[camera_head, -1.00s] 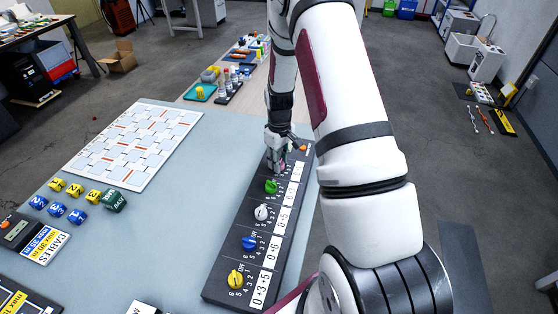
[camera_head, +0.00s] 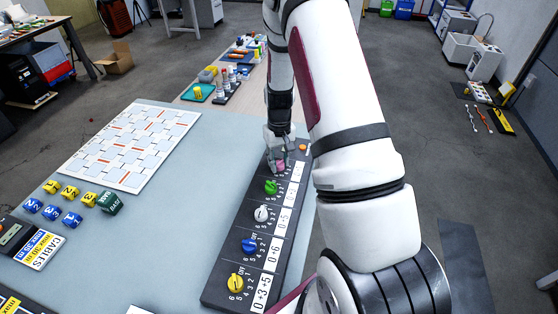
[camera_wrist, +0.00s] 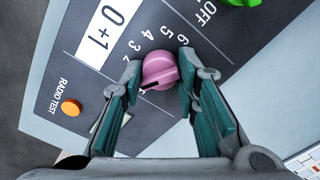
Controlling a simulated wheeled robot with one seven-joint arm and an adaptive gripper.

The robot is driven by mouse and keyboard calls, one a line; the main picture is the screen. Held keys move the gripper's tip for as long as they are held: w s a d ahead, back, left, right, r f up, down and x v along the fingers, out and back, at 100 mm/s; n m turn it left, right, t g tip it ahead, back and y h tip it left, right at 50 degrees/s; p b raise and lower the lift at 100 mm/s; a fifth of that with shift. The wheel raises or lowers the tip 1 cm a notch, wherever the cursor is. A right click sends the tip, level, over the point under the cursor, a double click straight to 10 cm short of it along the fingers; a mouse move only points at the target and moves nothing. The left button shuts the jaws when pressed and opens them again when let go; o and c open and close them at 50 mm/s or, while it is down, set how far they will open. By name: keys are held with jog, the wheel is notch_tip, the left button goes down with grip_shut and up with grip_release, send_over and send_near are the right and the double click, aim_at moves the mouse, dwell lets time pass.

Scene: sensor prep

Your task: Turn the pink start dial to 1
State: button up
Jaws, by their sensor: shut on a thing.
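The pink dial (camera_wrist: 160,70) sits on the black panel (camera_head: 215,290), at its far end in the head view (camera_head: 281,165). My gripper (camera_wrist: 159,65) is closed around the dial, one fingertip on each side in the wrist view. The dial's dark pointer mark faces the lower left there. The printed numbers 6, 5, 4 and 3 show above the dial. The left finger hides part of the scale, so I cannot read the number at the pointer. A white label (camera_wrist: 107,28) reading "0+1" lies beside this dial.
The green dial (camera_head: 271,187) is nearest the pink one, with white (camera_head: 262,213), blue (camera_head: 249,245) and yellow (camera_head: 236,282) dials along the panel. An orange button (camera_wrist: 71,107) marked "RADIO TEST" is close to my left finger. Numbered cubes and a white grid board (camera_head: 130,145) lie left.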

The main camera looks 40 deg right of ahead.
aim_at(279, 161)
jog(key=o, duration=1.2)
jog(key=shift+c, duration=0.2)
jog(key=shift+r, duration=0.1)
notch_tip(279, 161, up, 12)
